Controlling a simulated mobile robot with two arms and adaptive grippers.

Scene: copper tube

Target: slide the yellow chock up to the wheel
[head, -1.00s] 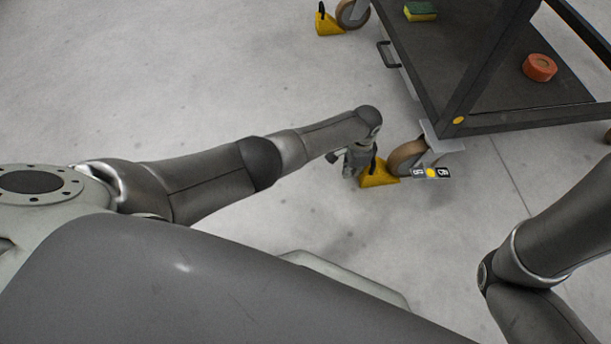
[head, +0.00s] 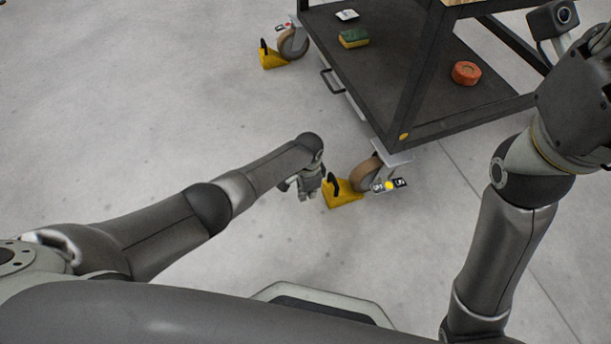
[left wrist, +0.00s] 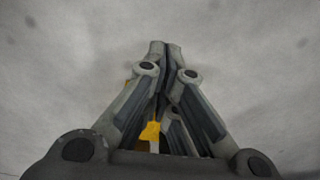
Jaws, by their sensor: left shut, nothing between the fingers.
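The yellow chock (head: 342,196) with a black handle sits on the floor at the near cart wheel (head: 364,174) in the head view. Its wheel-side edge is at or very close to the tyre; I cannot tell whether they touch. My left gripper (head: 306,190) points down just left of the chock, with a small gap between them. In the left wrist view my left gripper (left wrist: 164,50) is shut and empty. A bit of the yellow chock (left wrist: 151,132) shows behind the fingers. My right arm is raised at the right, its fingertips out of frame.
The dark cart (head: 400,70) carries a green-yellow sponge (head: 354,38) and an orange roll (head: 466,73). A second yellow chock (head: 271,58) stands by the far wheel (head: 293,43). Floor at left is clear.

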